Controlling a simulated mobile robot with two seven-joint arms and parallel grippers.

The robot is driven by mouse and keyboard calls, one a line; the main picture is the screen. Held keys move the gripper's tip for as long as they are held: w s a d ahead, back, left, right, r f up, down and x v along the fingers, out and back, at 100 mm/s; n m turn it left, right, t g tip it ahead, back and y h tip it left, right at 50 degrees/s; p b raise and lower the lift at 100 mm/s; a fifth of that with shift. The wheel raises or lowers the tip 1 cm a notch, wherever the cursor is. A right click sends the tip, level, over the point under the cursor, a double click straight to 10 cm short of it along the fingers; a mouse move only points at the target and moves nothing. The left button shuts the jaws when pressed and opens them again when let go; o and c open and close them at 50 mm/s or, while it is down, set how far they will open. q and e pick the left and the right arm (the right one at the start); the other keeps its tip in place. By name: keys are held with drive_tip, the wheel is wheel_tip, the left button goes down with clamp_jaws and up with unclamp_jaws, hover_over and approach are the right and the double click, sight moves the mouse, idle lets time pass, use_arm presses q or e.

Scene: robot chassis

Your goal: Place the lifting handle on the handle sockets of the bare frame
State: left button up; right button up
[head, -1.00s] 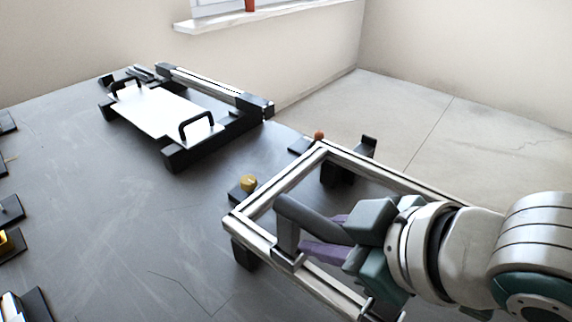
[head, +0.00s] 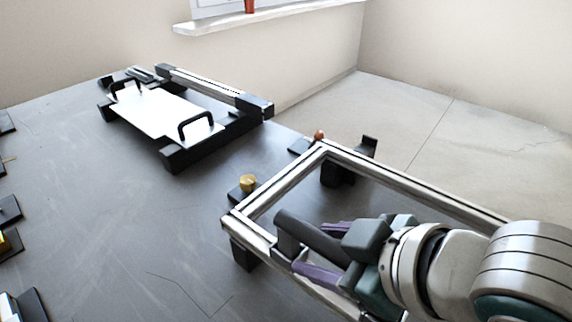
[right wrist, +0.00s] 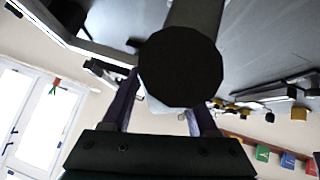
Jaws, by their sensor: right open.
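The bare frame (head: 400,187) is a silver rectangular frame with dark feet at the right of the head view. The lifting handle (head: 309,235) is a dark grey bar with a leg at its left end, at the frame's near-left rail; that leg appears to meet the rail. The other end and the sockets are hidden by my gripper. My right gripper (head: 327,252) has its purple fingers apart on either side of the handle's bar. In the right wrist view, the bar's dark round end (right wrist: 180,66) fills the space in front of the spread fingers. My left gripper is out of view.
A white plate (head: 160,112) with two black handles sits on black supports at the back left. Dark fixtures (head: 10,210) line the left edge. The dark tabletop between is clear.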

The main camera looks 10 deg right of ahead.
drive_tip(key=shift+r, duration=0.25)
drive_tip(key=p+v, duration=0.3)
drive_tip(key=v, duration=0.8)
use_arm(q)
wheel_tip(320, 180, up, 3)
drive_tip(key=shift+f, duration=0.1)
use_arm(e)
drive_tip(key=s+d+f+m+g+h, duration=0.1)
drive_tip(key=s+d+m+g+h, duration=0.2)
drive_tip(key=s+m, duration=0.4)
drive_tip(key=shift+s+d+f+g+h, duration=0.4)
drive_tip(key=shift+s+d+g, duration=0.45)
drive_tip(key=shift+s+g, duration=0.15)
drive_tip(key=shift+r, duration=0.1)
